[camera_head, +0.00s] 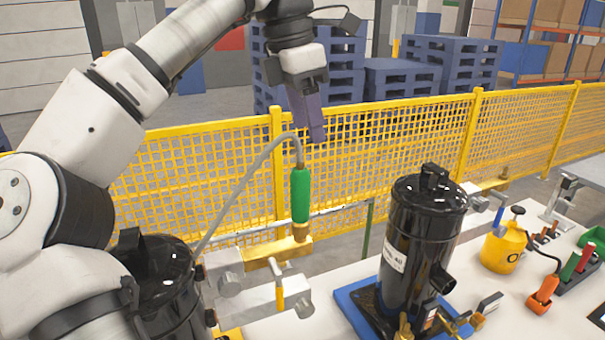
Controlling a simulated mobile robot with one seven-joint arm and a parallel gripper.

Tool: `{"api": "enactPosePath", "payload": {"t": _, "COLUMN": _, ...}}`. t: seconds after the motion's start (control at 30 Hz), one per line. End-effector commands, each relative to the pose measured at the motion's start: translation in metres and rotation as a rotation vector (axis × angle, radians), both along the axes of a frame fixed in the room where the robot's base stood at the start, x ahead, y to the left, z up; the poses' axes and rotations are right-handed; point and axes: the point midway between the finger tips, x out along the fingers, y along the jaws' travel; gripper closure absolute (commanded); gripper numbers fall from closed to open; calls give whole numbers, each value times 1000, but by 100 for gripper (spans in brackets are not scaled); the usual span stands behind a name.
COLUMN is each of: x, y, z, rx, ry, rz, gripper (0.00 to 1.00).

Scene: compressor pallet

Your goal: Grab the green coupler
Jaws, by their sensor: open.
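The green coupler (300,195) stands upright in the middle of the view. A grey hose (238,190) arches from its top down to the left, and its lower end sits at a brass fitting (279,250). My gripper (316,138) hangs above and slightly right of the coupler in the picture, with its purple-blue fingers pointing down. The jaws are open, and nothing shows between them. The fingers overlap each other from this angle, so the gap is hard to see. The gripper appears apart from the coupler.
A black compressor (420,235) stands on a blue pallet (352,308) right of the coupler. Another black compressor (165,275) is at lower left, partly behind my arm. A yellow canister (503,250) and small tools (575,265) lie right. A yellow mesh fence (400,140) runs behind.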

Motion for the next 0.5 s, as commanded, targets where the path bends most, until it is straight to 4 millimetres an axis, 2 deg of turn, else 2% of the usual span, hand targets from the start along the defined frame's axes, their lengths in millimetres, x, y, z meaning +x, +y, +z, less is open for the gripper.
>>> {"api": "enactPosePath", "payload": {"t": 0.07, "x": 1, "y": 11, "z": 5, "rx": 54, "ry": 9, "rz": 33, "gripper": 44}}
{"api": "enactPosePath", "payload": {"t": 0.17, "x": 1, "y": 16, "z": 0, "rx": 80, "ry": 17, "rz": 47, "gripper": 44}}
{"api": "enactPosePath", "payload": {"t": 0.5, "x": 3, "y": 10, "z": -55, "rx": 77, "ry": 22, "rz": 42, "gripper": 44}}
